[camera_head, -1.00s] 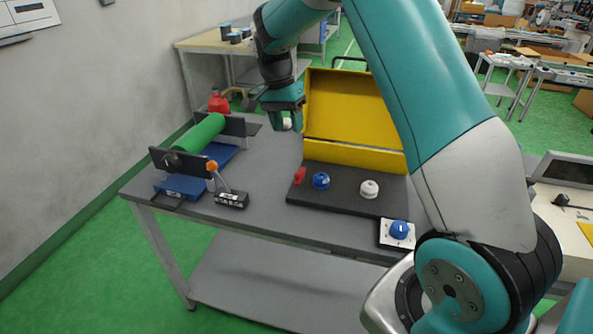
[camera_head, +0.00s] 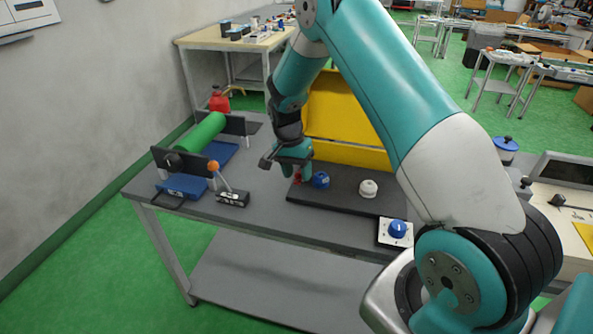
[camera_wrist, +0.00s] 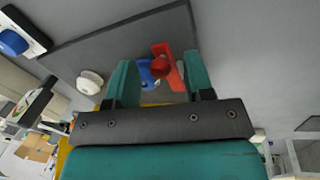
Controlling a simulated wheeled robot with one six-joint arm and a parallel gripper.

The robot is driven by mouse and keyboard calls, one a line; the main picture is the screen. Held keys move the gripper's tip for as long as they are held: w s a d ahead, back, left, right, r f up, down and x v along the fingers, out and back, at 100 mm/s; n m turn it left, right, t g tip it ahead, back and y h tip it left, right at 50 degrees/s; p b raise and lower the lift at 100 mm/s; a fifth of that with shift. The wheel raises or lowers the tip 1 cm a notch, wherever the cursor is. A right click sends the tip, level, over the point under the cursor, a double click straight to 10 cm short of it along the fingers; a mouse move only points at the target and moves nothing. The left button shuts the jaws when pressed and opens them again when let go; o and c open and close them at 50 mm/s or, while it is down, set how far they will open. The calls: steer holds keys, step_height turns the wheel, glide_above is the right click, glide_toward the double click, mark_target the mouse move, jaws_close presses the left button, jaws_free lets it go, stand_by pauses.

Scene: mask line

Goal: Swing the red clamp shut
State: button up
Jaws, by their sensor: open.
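The red clamp (camera_wrist: 168,66) shows between my fingertips in the wrist view, nearer the right finger. In the head view only a small bit of the red clamp (camera_head: 297,180) shows below my fingers, at the left end of the black board (camera_head: 335,196). My gripper (camera_head: 303,174) is open and points down at the clamp; it also shows in the wrist view (camera_wrist: 158,75) with a finger on each side. I cannot tell whether a finger touches the clamp. A blue knob (camera_head: 320,180) stands just right of it and is partly hidden behind the clamp in the wrist view.
A white knob (camera_head: 368,188) is further right on the board. A blue dial on a white plate (camera_head: 397,229) sits at the table's front. A yellow box (camera_head: 345,115) stands behind the board. A green roller (camera_head: 200,132) and a lever with an orange ball (camera_head: 213,166) are left.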

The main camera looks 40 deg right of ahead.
steer(key=shift+c, duration=0.2)
jaws_close()
